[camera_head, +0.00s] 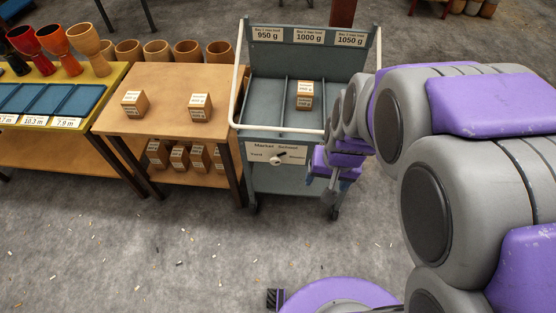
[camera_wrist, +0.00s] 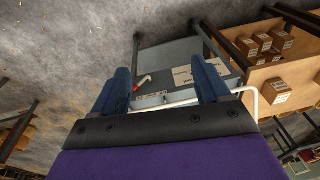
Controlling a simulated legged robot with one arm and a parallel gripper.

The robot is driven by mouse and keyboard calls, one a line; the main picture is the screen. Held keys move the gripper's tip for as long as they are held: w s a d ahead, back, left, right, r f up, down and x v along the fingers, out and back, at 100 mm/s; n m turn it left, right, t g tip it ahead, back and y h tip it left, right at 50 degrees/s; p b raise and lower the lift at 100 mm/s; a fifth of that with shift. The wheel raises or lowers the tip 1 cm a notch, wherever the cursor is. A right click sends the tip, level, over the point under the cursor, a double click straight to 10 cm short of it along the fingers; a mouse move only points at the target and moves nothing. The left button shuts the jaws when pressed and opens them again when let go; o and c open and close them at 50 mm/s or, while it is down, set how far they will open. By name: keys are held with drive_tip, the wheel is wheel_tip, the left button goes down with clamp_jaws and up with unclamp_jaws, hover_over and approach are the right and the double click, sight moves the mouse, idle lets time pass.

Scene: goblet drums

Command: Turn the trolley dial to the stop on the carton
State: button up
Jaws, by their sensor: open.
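The grey trolley (camera_head: 262,100) has a front panel (camera_head: 262,150) with stop names; Market, School and Yard are roughly legible, and a fourth at right is too small to read surely. The dial (camera_head: 277,159) is at the panel's middle; I cannot tell its exact stop. In the wrist view the dial (camera_wrist: 142,83) shows as a pale pointer with a red part, between my fingers. A carton (camera_head: 305,96) with small white labels, unreadable here, sits in the trolley's middle bay. My gripper (camera_head: 327,182) is open and empty, right of the panel; its blue fingers (camera_wrist: 165,82) show in the wrist view.
Left of the trolley, a wooden table (camera_head: 165,85) bears two cartons, with several more on its lower shelf. A yellow table with blue trays and goblet drums (camera_head: 55,42) stands farther left. The trolley's white rail (camera_head: 238,75) is an obstacle. The floor in front is clear apart from small scraps.

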drive_tip(key=w+a+f+m+t+h, duration=0.1)
drive_tip(key=w+a+f+t, duration=0.35)
drive_tip(key=w+f, duration=0.75)
drive_tip(key=w+a+f+m+t+h, duration=0.1)
drive_tip(key=w+a+f+t, duration=0.3)
drive_tip(key=w+f, duration=0.85)
drive_tip(key=n+t, duration=0.3)
drive_tip(key=t, duration=0.5)
approach(275, 163)
drive_tip(key=shift+y, duration=0.4)
drive_tip(key=w, duration=0.8)
drive_tip(key=shift+w+d+f+p, duration=0.2)
drive_tip(key=shift+d+p, duration=0.1)
drive_tip(key=shift+d, duration=0.1)
